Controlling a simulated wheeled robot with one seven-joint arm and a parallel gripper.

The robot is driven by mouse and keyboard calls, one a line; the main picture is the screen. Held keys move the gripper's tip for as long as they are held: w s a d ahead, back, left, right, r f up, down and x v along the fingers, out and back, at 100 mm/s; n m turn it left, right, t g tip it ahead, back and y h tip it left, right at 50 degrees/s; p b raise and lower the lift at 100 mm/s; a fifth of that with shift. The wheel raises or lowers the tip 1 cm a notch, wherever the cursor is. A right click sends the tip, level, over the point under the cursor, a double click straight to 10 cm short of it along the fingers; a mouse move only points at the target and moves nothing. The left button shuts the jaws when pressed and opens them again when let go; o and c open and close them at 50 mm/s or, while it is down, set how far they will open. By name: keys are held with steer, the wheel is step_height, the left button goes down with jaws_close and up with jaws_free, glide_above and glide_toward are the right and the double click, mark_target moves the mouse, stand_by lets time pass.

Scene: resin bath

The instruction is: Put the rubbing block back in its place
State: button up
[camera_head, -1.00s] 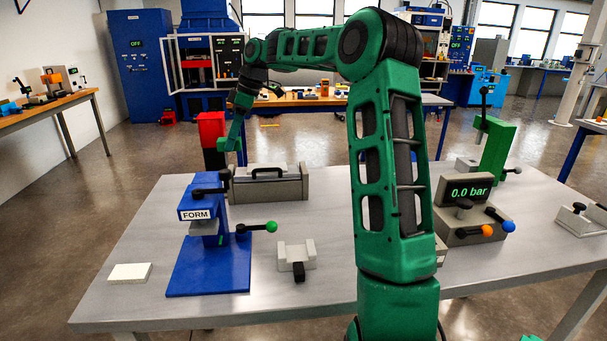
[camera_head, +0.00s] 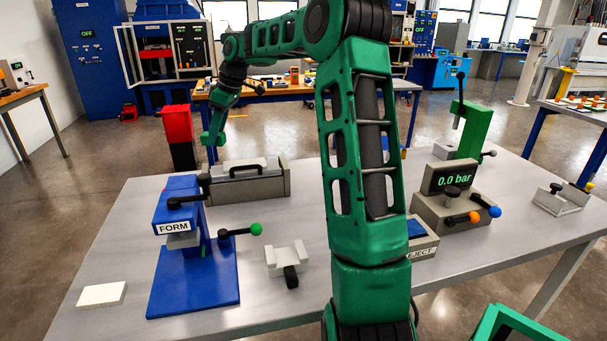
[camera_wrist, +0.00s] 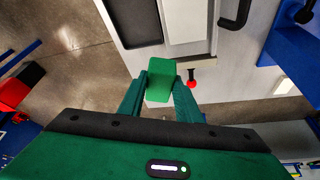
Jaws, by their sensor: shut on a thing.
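My gripper (camera_wrist: 161,85) is shut on a small green block, which I take to be the rubbing block (camera_wrist: 160,79). The block sits between the two green fingertips in the wrist view. In the head view my gripper (camera_head: 211,139) hangs beyond the far left part of the steel table, near the grey box (camera_head: 262,187) with a black handle; the block is hard to tell from the green fingers there. Which spot is the block's own place cannot be told from these frames.
The blue FORM press (camera_head: 190,280) stands at the table's left, with a white slab (camera_head: 102,295) beside it. A grey notched fixture (camera_head: 286,259) is near the middle. The 0.0 bar unit (camera_head: 455,200) stands right. A red-and-black post (camera_head: 178,125) rises behind my gripper.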

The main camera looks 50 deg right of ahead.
steer(key=s+d+f+m+h, duration=0.2)
steer(key=s+d+m, duration=0.2)
steer(key=d, duration=0.5)
steer(key=s+d+f+m+h, duration=0.1)
steer(key=s+d+f+m, duration=0.1)
steer(key=s+d+m, duration=0.45)
steer(key=s+d+f+m+h, duration=0.1)
steer(key=d+m+h, duration=0.15)
steer(key=d, duration=0.85)
steer(key=shift+m+y, duration=0.25)
steer(key=shift+m, duration=0.15)
steer(key=f, duration=0.4)
steer(key=s+f, duration=0.1)
steer(key=f, duration=0.1)
steer(key=shift+d, duration=0.2)
steer(key=shift+w+f, duration=0.1)
steer(key=shift+f, duration=2.05)
steer(key=o, duration=1)
steer(key=shift+f, duration=0.1)
